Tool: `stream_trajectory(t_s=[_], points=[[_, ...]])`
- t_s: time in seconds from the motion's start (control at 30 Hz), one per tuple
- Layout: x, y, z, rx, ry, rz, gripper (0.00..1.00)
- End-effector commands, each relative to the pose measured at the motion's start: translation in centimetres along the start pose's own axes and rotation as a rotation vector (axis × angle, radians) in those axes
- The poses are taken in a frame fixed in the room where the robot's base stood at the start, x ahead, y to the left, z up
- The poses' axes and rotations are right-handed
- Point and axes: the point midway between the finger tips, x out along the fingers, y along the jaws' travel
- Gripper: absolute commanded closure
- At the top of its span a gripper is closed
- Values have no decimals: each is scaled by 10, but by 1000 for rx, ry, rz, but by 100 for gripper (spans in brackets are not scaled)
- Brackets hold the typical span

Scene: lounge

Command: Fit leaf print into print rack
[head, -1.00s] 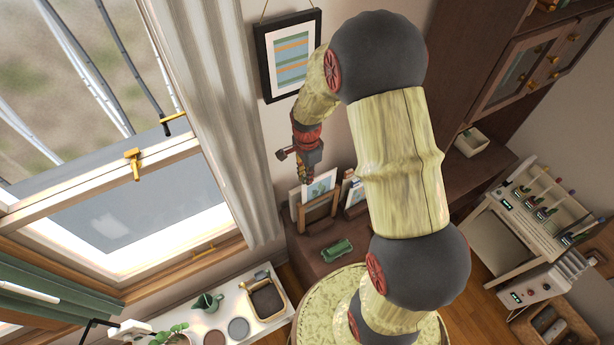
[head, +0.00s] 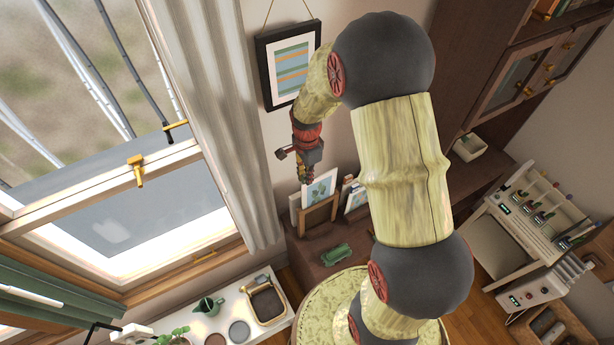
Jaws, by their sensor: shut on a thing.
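The leaf print (head: 321,189), a pale card with a green plant on it, stands near upright at the wall end of the dark cabinet top. My gripper (head: 304,180) points down at its upper left edge and is shut on it. The wooden print rack (head: 318,217) is just in front of and below the print, overlapping its lower part. The print's lower edge is hidden, so I cannot tell how deep it sits in the rack.
More prints (head: 355,199) stand to the right, partly behind my arm. A green object (head: 336,254) lies on the cabinet in front of the rack. A framed striped picture (head: 290,64) hangs above. A curtain (head: 225,120) and window are at left.

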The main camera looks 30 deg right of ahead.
Motion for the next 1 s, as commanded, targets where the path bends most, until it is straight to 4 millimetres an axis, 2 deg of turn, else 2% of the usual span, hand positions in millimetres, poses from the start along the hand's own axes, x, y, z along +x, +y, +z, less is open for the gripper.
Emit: stream_trajectory(t_s=[1.0], points=[[-38,0,0,0,0,-1,100]])
